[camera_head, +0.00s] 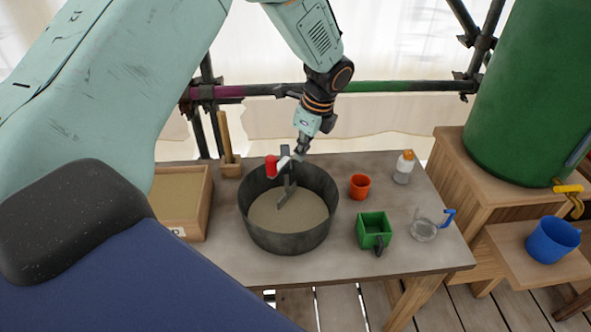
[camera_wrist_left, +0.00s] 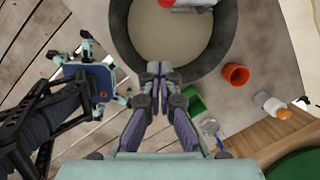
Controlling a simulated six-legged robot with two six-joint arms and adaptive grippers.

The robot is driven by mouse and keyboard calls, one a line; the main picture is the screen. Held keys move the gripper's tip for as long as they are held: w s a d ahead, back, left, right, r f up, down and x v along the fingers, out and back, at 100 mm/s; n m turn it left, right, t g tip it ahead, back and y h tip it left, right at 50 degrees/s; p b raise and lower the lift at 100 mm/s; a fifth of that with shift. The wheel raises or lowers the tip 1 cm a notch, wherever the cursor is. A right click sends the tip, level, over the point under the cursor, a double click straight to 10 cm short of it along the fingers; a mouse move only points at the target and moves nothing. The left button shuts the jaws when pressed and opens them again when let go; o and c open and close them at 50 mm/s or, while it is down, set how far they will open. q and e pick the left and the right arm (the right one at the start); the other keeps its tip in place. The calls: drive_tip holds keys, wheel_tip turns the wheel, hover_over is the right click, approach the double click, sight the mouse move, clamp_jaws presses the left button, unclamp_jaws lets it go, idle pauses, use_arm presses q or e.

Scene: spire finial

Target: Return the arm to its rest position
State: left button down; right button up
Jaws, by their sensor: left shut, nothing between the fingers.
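My left arm comes in from the upper left in the head view. My left gripper (camera_head: 301,146) is shut and empty, above the back rim of a dark round tub (camera_head: 289,242). In the left wrist view its fingertips (camera_wrist_left: 161,68) are together, with the tub (camera_wrist_left: 222,48) beyond them. The tub holds a pale grey-beige material. A grey paddle tool (camera_head: 288,183) with a red end (camera_head: 272,166) reaches into the tub close to the gripper; whether they touch is unclear. My right gripper is not seen.
On the table (camera_head: 345,261) stand an orange cup (camera_head: 360,186), a green square scoop (camera_head: 374,230), a glass jug (camera_head: 424,230) and a white bottle (camera_head: 403,169). A wooden box (camera_head: 182,194) is at left. A blue bucket (camera_head: 552,240) and green barrel (camera_head: 530,90) stand right. Scaffold pipes (camera_head: 395,87) cross behind.

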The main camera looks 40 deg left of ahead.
use_arm(q)
drive_tip(key=w+d+f+n+t+h, duration=0.2)
drive_tip(key=d+f+n+t, duration=0.1)
drive_tip(key=d+n, duration=0.15)
drive_tip(key=s+d+f+n+t+h+b, duration=0.1)
drive_tip(key=s+d+f+n+b, duration=0.3)
drive_tip(key=f, duration=0.4)
drive_tip(key=s+d+f+n+h+b, duration=0.1)
drive_tip(key=s+d+f+n+b, duration=0.1)
drive_tip(key=s+f+n, duration=0.4)
drive_tip(key=s+f+n+g+b, duration=0.1)
drive_tip(key=s+f+g+b, duration=0.1)
drive_tip(key=s+f+b, duration=0.5)
drive_tip(key=s+f+n+g+y+b, duration=0.1)
drive_tip(key=s+f+b, duration=0.6)
drive_tip(key=s+f, duration=0.7)
drive_tip(key=s+n, duration=0.1)
drive_tip(key=s, duration=0.5)
drive_tip(key=shift+s+d+f+g, duration=0.2)
drive_tip(key=shift+d+f+g, duration=0.15)
drive_tip(key=shift+d+g, duration=0.05)
